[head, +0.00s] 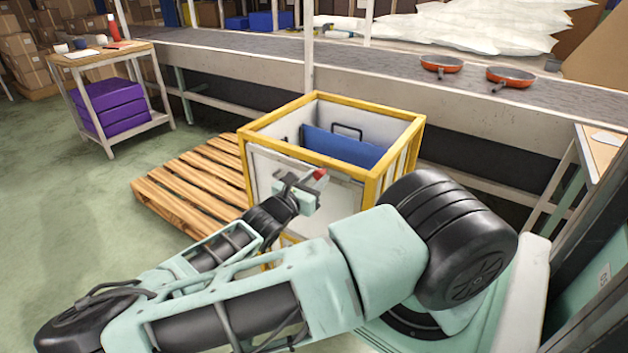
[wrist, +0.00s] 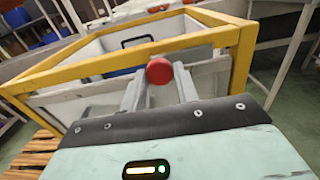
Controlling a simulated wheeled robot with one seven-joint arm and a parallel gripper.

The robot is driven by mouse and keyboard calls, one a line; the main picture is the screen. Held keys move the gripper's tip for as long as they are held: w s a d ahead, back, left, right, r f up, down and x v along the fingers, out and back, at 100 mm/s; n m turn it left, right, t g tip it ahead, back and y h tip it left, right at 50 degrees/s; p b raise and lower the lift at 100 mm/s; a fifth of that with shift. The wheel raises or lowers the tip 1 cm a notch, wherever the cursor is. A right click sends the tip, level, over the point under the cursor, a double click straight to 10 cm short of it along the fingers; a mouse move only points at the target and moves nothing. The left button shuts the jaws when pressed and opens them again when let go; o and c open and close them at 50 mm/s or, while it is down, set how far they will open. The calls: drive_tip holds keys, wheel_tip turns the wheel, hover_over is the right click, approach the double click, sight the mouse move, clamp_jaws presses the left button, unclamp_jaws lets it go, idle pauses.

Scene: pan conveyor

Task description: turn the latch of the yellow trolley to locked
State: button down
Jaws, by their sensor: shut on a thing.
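The yellow trolley (head: 377,185) stands in the middle of the head view, a yellow frame with pale panels and a blue panel inside. It also shows in the wrist view (wrist: 222,40). The latch has a red knob (wrist: 160,71), which shows in the head view (head: 320,174) at the trolley's near side. My gripper (head: 303,186) is at that side, with its fingers around the latch. In the wrist view my gripper (wrist: 158,90) is shut on the latch, the red knob between its fingertips. The latch's lower part is hidden, and I cannot tell its angle.
A wooden pallet (head: 185,188) lies left of the trolley. A conveyor (head: 240,62) runs behind it, with two red pans (head: 441,66) at the right. A small table (head: 133,52) with purple crates (head: 112,108) stands at the left. Green floor is free at the left.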

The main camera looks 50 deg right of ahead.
drive_tip(key=shift+m, duration=0.3)
drive_tip(key=m+p, duration=0.2)
drive_tip(key=m, duration=0.1)
drive_tip(key=shift+m, duration=0.3)
drive_tip(key=m, duration=0.4)
drive_tip(key=shift+m, duration=0.3)
drive_tip(key=m, duration=0.5)
drive_tip(key=shift+f+b, duration=0.15)
drive_tip(key=shift+b, duration=0.25)
drive_tip(key=shift+m+b, duration=0.75)
drive_tip(key=shift+m, duration=1.25)
drive_tip(key=c, duration=1)
unclamp_jaws()
drive_tip(key=shift+c, duration=0.2)
